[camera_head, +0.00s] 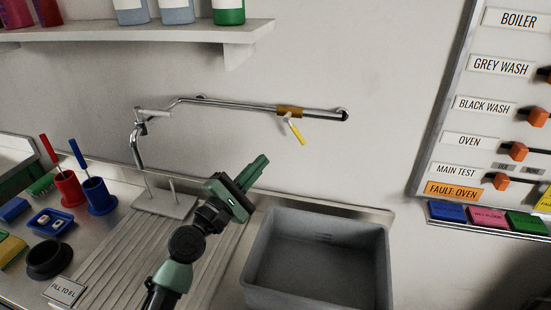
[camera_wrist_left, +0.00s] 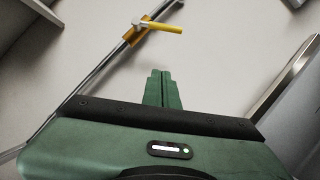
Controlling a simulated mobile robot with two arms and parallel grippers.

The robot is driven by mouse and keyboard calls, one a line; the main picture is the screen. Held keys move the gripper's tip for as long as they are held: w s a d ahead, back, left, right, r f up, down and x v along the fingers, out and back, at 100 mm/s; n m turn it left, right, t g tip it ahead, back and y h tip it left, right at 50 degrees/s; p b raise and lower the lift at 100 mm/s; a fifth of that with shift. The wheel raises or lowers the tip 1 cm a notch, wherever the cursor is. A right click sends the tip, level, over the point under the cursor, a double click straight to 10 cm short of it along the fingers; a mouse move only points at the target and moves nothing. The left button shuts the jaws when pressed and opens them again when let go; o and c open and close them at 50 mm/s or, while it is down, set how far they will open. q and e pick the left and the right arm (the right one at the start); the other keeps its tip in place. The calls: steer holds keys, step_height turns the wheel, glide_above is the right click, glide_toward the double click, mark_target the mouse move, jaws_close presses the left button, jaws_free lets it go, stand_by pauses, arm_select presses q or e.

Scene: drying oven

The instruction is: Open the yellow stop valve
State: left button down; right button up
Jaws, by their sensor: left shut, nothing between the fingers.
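The yellow stop valve's handle (camera_head: 297,134) sticks out from a brass-coloured valve body (camera_head: 289,111) on a metal pipe along the wall. In the head view the handle slants down to the right, across the pipe line. In the left wrist view the yellow handle (camera_wrist_left: 161,27) is ahead of the fingers, with the orange-brass body (camera_wrist_left: 135,35) beside it. My left gripper (camera_head: 256,170) is shut and empty. Its green fingers also show in the left wrist view (camera_wrist_left: 162,75), apart from the handle. In the head view the gripper is below and left of the valve. My right gripper is not in view.
A grey basin (camera_head: 317,262) lies below right of the gripper. A metal faucet (camera_head: 138,150) is at the left, near red and blue cups (camera_head: 98,195) on the counter. A shelf (camera_head: 130,31) with bottles is above. A labelled switch panel (camera_head: 490,110) is at the right. The wall around the valve is clear.

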mark_target(295, 130)
arm_select(q)
steer(key=x, duration=0.9)
steer(key=shift+w+d+r+p, duration=0.15)
steer(key=shift+w+d+p, duration=0.1)
steer(key=shift+p, duration=0.1)
steer(key=s+p, duration=0.1)
steer(key=s+d+r+p, duration=0.1)
steer(key=s+p, duration=0.1)
steer(key=shift+s+d+r, duration=0.2)
steer(key=shift+d, duration=0.05)
